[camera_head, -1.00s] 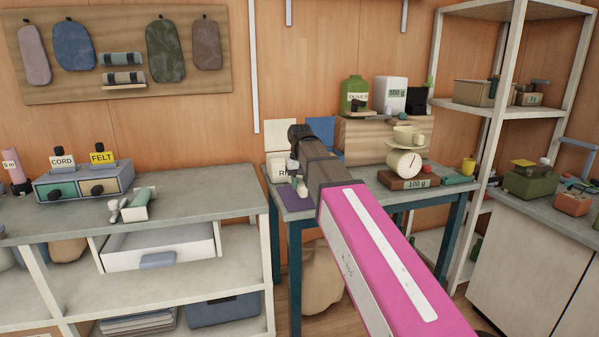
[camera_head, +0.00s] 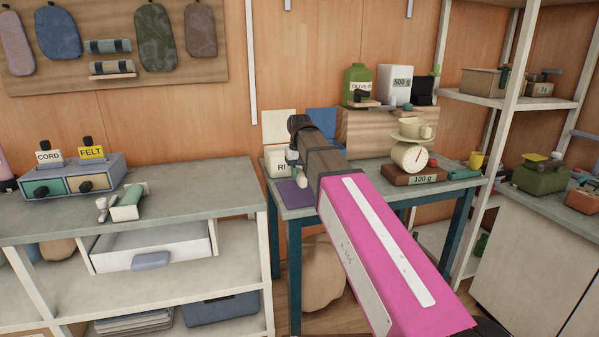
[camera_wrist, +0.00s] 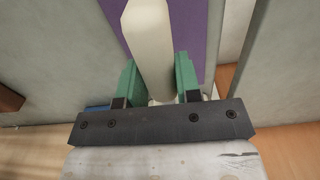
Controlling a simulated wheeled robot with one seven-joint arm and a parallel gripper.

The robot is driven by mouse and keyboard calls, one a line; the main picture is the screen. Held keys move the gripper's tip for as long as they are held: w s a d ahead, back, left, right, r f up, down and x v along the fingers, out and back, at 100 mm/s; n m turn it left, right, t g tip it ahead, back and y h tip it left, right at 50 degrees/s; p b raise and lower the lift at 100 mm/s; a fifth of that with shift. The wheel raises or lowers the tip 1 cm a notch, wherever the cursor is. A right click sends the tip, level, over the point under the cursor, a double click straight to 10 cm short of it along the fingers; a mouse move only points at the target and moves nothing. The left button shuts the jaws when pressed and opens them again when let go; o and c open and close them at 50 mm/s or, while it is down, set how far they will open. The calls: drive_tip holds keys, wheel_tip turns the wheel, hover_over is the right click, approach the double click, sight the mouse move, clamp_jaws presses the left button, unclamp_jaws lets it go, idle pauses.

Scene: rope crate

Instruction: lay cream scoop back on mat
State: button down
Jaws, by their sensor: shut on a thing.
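My gripper (camera_wrist: 157,88) is shut on the cream scoop (camera_wrist: 153,40), whose pale body shows between the green fingers in the wrist view. The purple mat (camera_wrist: 193,28) lies behind and below the scoop in that view. In the head view the mat (camera_head: 294,196) is on the small table with dark blue legs, left of my arm. A small pale part of the scoop (camera_head: 301,175) shows by the gripper end, above the mat. My arm hides much of the gripper. I cannot tell whether the scoop touches the mat.
A white RI-labelled box (camera_head: 277,164) stands behind the mat. A kitchen scale (camera_head: 409,155) with a cup and a brown 100 g block (camera_head: 414,175) are to the right. A grey bench (camera_head: 150,215) is at the left, with a gap between it and the small table (camera_head: 372,197).

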sight(300, 170)
drive_tip(key=shift+f, duration=2.65)
drive_tip(key=shift+f, duration=0.45)
drive_tip(key=c, duration=0.7)
unclamp_jaws()
drive_tip(key=shift+c, duration=0.2)
wheel_tip(300, 170, up, 11)
drive_tip(key=shift+f, duration=0.1)
